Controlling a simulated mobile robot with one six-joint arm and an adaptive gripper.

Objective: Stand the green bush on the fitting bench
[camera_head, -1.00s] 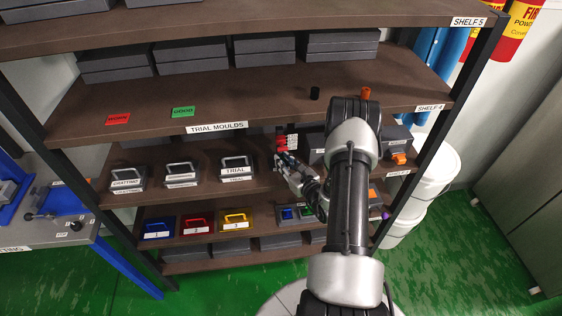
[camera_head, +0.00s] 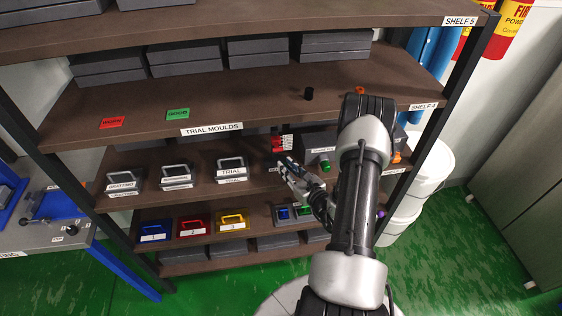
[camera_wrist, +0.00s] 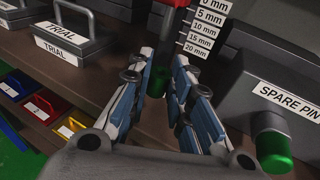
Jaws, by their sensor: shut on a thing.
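My gripper (camera_wrist: 160,85) is shut on a small green bush (camera_wrist: 157,82), seen between the blue-padded fingertips in the wrist view; the fingers hide part of it. In the head view my gripper (camera_head: 284,162) is at the shelf below the trial moulds label, just in front of a red gauge (camera_head: 277,143). A second green cylinder (camera_wrist: 272,146) is at the front of the spare pin box in the wrist view. The fitting bench seems to be the grey bench (camera_head: 40,236) at the left edge of the head view; its label is cut off.
The red gauge post (camera_wrist: 172,18) and its millimetre scale (camera_wrist: 205,22) stand close beyond my fingertips. The grey spare pin box (camera_wrist: 262,80) is close on the right, a trial mould (camera_wrist: 72,38) on the left. Coloured bins (camera_head: 192,227) sit one shelf lower.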

